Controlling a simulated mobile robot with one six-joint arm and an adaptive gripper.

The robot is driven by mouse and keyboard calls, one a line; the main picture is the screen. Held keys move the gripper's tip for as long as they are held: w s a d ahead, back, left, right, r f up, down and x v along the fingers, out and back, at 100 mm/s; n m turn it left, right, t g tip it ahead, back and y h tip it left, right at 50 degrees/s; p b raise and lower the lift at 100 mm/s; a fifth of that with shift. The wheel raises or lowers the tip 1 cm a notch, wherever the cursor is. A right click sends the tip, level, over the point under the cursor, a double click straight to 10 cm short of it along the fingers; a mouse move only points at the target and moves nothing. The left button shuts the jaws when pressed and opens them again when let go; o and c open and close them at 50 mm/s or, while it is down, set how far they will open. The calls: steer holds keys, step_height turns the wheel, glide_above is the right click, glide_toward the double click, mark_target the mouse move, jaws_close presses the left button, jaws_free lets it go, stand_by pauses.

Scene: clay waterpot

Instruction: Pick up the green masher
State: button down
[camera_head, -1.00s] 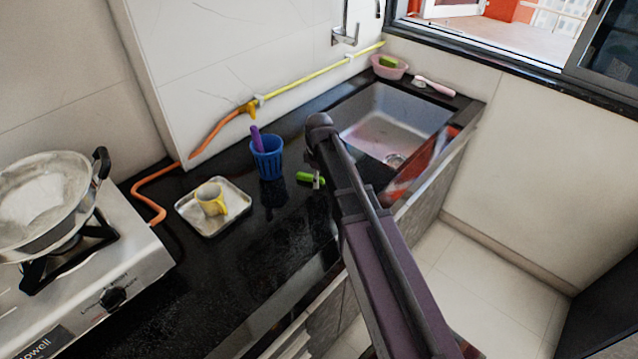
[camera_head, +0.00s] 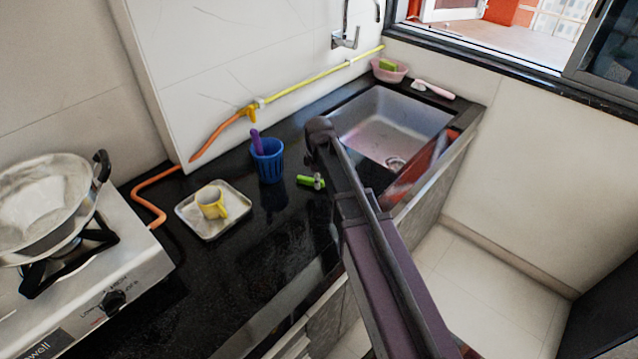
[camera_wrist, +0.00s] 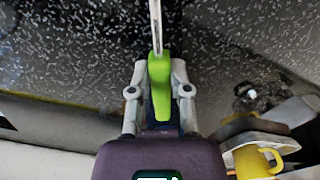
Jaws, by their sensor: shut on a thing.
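The green masher (camera_head: 304,180) is at the middle of the dark counter, left of the sink. Its green handle (camera_wrist: 160,88) shows large in the wrist view, with a thin light metal part running up from it. My gripper (camera_head: 318,182) is shut on the green handle; in the wrist view both light grey fingers (camera_wrist: 159,76) press on its sides. In the head view my arm hides part of the gripper. I cannot tell whether the masher still touches the counter.
A blue cup (camera_head: 268,166) holding a purple-handled tool (camera_head: 256,141) stands just left of the masher. A yellow mug (camera_head: 209,203) sits on a metal tray (camera_head: 236,188). The sink (camera_head: 408,118) lies right; a stove with a pan (camera_head: 42,205) stands left.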

steer(key=shift+r, duration=0.15)
step_height(320, 180, up, 3)
steer(key=p, duration=0.3)
steer(key=shift+r+p, duration=0.15)
steer(key=shift+p, duration=0.15)
steer(key=s, duration=0.5)
steer(key=s+d+r+p, duration=0.1)
steer(key=s, duration=1)
steer(key=shift+d+r, duration=0.2)
steer(key=shift+d, duration=0.15)
